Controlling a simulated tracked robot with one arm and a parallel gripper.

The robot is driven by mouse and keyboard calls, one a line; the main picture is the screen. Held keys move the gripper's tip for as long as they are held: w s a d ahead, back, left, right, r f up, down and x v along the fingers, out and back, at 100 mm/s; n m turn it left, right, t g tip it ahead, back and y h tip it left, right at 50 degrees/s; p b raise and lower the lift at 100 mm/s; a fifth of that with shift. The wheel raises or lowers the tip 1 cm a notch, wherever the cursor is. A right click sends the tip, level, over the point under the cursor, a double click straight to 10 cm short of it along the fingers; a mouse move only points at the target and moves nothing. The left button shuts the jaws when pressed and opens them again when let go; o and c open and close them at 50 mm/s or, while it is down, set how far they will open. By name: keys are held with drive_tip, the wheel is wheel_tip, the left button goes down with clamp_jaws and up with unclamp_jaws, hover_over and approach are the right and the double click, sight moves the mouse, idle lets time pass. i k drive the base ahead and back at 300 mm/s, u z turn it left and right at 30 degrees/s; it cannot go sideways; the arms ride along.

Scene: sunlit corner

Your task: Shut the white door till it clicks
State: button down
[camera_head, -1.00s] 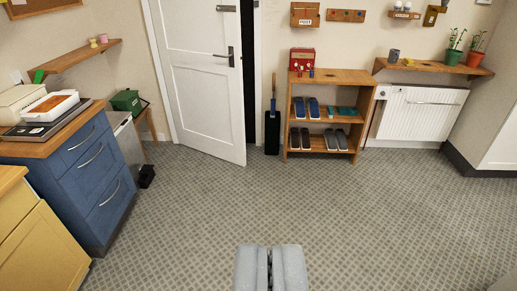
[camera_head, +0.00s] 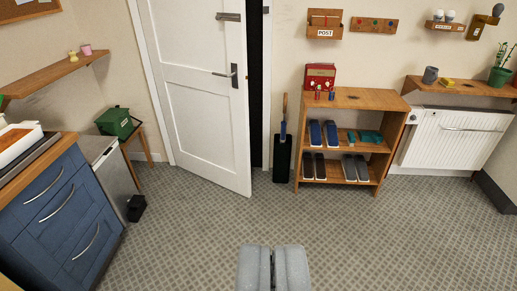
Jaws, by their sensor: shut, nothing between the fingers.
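The white door (camera_head: 196,91) stands ajar at the back wall, hinged on its left side. Its free right edge swings out into the room, and a dark gap (camera_head: 256,88) shows between that edge and the right side of the frame. My gripper (camera_head: 273,252) is at the bottom middle of the view, shut and empty. It is well short of the door, with bare floor between them.
A wooden shoe shelf (camera_head: 347,98) and a black dustpan-like object (camera_head: 282,153) stand right of the door. Blue drawers (camera_head: 64,208), a small fridge-like cabinet (camera_head: 110,170) and a black bin (camera_head: 136,207) stand at left. The middle carpet (camera_head: 215,225) is clear.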

sight(206, 115)
drive_tip(key=z, duration=0.05)
drive_tip(key=i, duration=3.6)
drive_tip(key=u, duration=1.1)
